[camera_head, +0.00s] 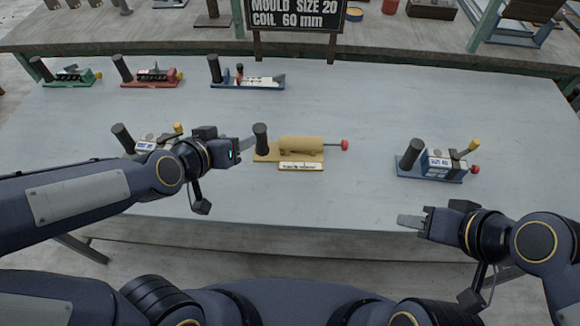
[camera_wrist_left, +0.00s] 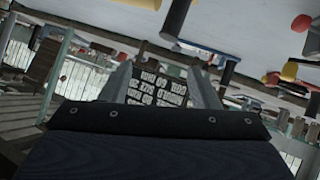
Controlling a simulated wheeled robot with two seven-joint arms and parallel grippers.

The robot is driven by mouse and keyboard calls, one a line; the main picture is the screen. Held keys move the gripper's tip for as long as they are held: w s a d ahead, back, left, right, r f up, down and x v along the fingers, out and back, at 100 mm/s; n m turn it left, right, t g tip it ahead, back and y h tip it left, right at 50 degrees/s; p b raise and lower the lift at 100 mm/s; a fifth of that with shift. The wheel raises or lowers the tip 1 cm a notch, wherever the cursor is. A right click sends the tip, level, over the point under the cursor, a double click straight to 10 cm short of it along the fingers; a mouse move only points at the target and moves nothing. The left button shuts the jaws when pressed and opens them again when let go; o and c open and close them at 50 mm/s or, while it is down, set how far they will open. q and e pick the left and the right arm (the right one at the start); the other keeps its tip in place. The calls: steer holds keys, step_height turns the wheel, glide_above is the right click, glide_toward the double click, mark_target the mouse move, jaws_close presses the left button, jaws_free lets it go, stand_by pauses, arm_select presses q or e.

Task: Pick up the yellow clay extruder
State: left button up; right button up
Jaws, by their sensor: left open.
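The yellow clay extruder (camera_head: 315,150) sits on the grey table in the middle of the head view. It has an upright black handle at its left end, a red knob at its right end and a white label in front. My left gripper (camera_head: 246,144) is just left of the black handle, open and empty; whether it touches the handle is unclear. The left wrist view shows its two fingers (camera_wrist_left: 163,88) spread apart with nothing between them. My right gripper (camera_head: 412,220) is over the table's front edge at the right, away from the extruder; its finger gap cannot be made out.
A blue-based device (camera_head: 430,164) stands to the right. Another device (camera_head: 152,143) is partly hidden behind my left arm. Green (camera_head: 70,76), red (camera_head: 150,76) and blue (camera_head: 250,82) devices line the back left. A black sign (camera_head: 297,15) stands behind. The back right is clear.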

arm_select(q)
steer(key=m+t+y+b, duration=0.1)
steer(key=t+b, duration=0.1)
steer(key=b, duration=0.3)
glide_toward(258, 138)
steer(key=f+x, duration=0.1)
steer(key=x, duration=0.3)
steer(key=shift+d+t+y, duration=0.15)
steer(key=shift+t+y, duration=0.25)
steer(key=x, duration=0.3)
steer(key=b+x, duration=0.1)
steer(key=x, duration=0.3)
steer(key=shift+w+d+r, duration=0.1)
steer(key=shift+w+d, duration=0.05)
steer(key=shift+w, duration=0.25)
arm_select(e)
step_height(258, 138, down, 9)
arm_select(q)
steer(key=shift+r, duration=0.1)
jaws_close()
